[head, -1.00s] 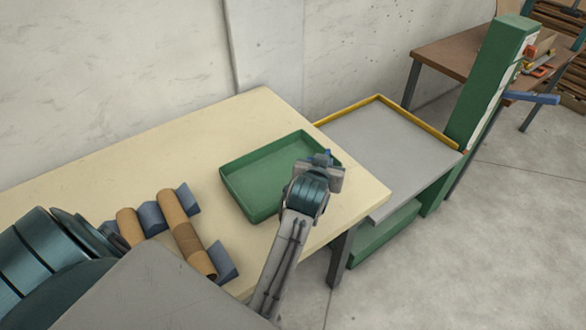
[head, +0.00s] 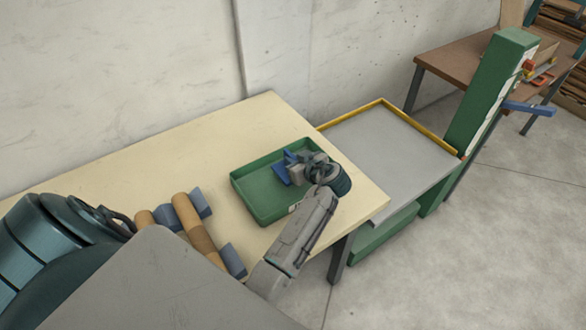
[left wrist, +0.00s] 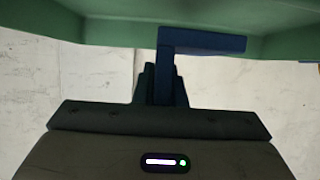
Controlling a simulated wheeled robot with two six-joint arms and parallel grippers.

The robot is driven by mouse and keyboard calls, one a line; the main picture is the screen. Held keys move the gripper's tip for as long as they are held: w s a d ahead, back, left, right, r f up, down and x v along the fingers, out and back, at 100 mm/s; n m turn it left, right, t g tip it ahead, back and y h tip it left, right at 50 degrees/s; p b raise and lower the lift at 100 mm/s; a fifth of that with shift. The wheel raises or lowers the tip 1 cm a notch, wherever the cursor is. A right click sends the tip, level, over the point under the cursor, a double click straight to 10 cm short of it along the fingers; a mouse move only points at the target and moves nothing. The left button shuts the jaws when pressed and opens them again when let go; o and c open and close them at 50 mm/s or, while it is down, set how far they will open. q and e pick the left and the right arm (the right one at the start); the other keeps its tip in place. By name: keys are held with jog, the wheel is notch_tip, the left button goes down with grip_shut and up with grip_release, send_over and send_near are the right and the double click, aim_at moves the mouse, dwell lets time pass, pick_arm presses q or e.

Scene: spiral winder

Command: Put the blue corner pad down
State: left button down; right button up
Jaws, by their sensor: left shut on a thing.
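The blue corner pad (head: 284,172) is an L-shaped piece held by my left gripper (head: 294,169). In the head view it is over the inside of the green tray (head: 249,198), toward its back right part. In the left wrist view the pad (left wrist: 203,41) extends from between the dark fingertips (left wrist: 161,82), with the green tray wall (left wrist: 110,30) behind it. My left gripper is shut on the pad. I cannot tell whether the pad touches the tray floor. My right gripper is not in view.
The tray stands on a cream table (head: 200,150). Brown tubes (head: 192,222) rest on blue-grey blocks (head: 233,260) to its left. A grey platform with a yellow rim (head: 384,101) and a green column (head: 491,85) stand to the right. The table behind the tray is clear.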

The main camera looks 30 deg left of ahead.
pick_arm(q)
notch_tip(320, 180, down, 4)
jog(key=shift+f+p, duration=0.1)
jog(key=shift+p, duration=0.3)
jog(key=c, duration=1.5)
grip_release()
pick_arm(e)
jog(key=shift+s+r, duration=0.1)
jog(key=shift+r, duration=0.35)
